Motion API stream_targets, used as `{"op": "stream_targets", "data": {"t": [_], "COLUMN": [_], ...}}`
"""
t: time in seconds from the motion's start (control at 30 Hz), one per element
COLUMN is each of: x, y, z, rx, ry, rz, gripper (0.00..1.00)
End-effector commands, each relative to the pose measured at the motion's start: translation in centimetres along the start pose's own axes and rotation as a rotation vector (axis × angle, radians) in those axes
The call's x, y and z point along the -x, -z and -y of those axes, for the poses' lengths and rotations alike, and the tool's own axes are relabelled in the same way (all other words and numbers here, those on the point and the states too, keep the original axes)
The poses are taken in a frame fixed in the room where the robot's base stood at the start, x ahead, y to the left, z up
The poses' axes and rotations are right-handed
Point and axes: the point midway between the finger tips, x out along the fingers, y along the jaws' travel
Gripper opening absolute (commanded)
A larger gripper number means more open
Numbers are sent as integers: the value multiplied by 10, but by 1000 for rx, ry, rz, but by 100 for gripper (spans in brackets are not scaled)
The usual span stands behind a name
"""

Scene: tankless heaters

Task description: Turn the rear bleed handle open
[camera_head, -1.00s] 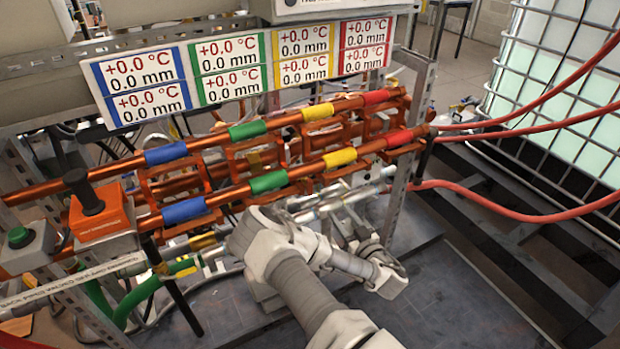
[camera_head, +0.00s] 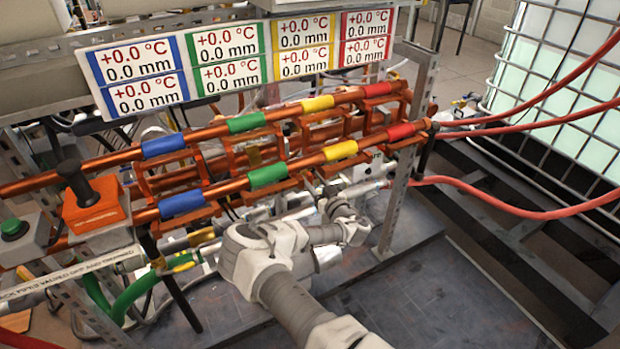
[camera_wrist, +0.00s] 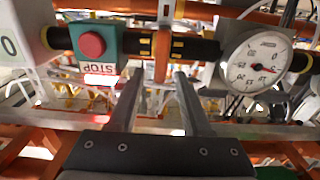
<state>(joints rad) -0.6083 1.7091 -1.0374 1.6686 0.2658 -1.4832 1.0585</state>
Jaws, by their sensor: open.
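In the wrist view an upright orange lever (camera_wrist: 162,48) crosses a dark pipe (camera_wrist: 195,48) with yellow marks. It looks like a bleed handle, but I cannot tell whether it is the rear one. My gripper (camera_wrist: 160,73) is open, with its two fingers pointing at the lever, one to each side of its lower end. I cannot tell whether either finger touches it. In the head view my arm's far end (camera_head: 348,222) reaches in below the copper pipes, and the fingers and lever are hard to make out there.
In the wrist view a red stop button (camera_wrist: 92,44) on a green box is left of the lever, and a round white gauge (camera_wrist: 256,62) is right. Copper pipes (camera_head: 290,173) with coloured bands run above my arm. A metal post (camera_head: 396,200) stands close right.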

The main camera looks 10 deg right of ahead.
Motion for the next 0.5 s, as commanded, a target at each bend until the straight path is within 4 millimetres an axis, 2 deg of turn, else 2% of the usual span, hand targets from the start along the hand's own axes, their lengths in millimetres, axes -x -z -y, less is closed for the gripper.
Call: {"op": "stream_targets", "data": {"t": [0.2, 0.5], "x": [-19, -21], "y": [-1, 0], "z": [0, -1], "rx": [-1, -1], "ry": [0, -1], "rz": [1, 1], "gripper": [49, 49]}}
